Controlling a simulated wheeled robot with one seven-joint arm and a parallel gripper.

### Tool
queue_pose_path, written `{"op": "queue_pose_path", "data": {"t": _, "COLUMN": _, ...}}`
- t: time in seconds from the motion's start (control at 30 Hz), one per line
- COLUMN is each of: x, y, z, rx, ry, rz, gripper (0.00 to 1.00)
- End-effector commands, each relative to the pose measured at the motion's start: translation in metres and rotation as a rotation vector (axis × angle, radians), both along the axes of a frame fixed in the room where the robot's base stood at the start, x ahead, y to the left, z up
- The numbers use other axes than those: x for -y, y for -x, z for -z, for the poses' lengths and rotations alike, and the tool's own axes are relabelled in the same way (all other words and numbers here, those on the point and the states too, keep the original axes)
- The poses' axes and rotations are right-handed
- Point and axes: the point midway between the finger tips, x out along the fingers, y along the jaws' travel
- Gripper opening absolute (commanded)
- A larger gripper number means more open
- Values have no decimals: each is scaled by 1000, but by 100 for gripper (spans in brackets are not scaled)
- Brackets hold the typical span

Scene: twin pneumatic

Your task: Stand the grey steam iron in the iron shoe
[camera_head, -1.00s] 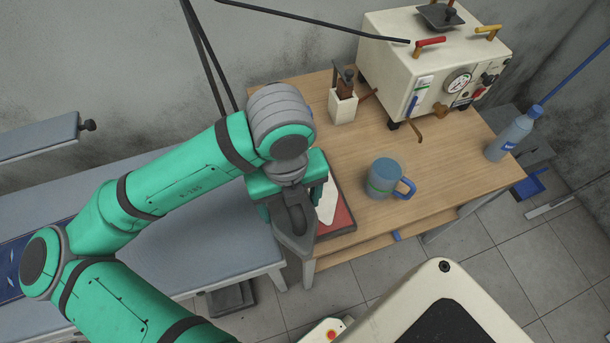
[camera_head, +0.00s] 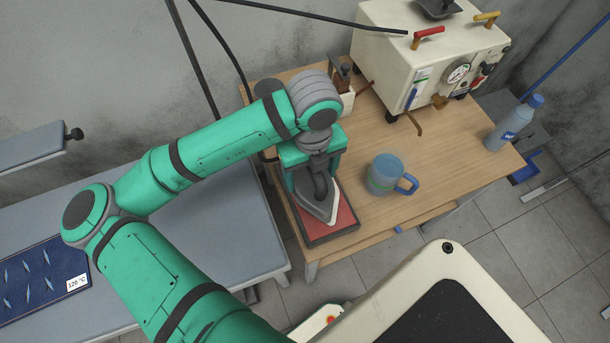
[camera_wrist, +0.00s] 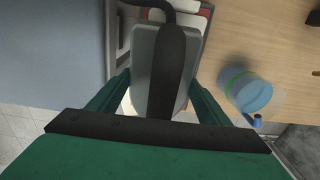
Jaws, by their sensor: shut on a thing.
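My gripper (camera_head: 314,177) is shut on the handle of the grey steam iron (camera_head: 313,205). The iron points toward the front of the table and also shows in the wrist view (camera_wrist: 148,60), between my fingers. The white iron shoe (camera_head: 335,203) lies on a red mat in a dark-rimmed tray (camera_head: 347,226) at the table's front left. The iron is over the shoe, and the shoe's white edge shows along its right side and tip. My gripper and the iron hide the rest, so I cannot tell whether the iron touches the shoe.
A blue mug (camera_head: 384,173) stands just right of the tray. A cream steam generator (camera_head: 400,65) fills the back right, with a bottle (camera_head: 512,125) at the right edge. A grey ironing board (camera_head: 215,225) adjoins on the left. Dark hoses hang behind my arm.

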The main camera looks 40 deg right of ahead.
Motion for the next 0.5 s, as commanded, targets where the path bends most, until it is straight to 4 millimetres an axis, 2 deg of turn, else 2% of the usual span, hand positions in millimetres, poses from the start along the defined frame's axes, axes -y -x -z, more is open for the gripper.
{"op": "queue_pose_path", "data": {"t": 0.2, "x": 12, "y": -7, "z": 20, "rx": 2, "ry": 1, "rz": -11, "gripper": 9}}
{"op": "queue_pose_path", "data": {"t": 0.5, "x": 17, "y": -9, "z": 29, "rx": 1, "ry": 2, "rz": -15, "gripper": 9}}
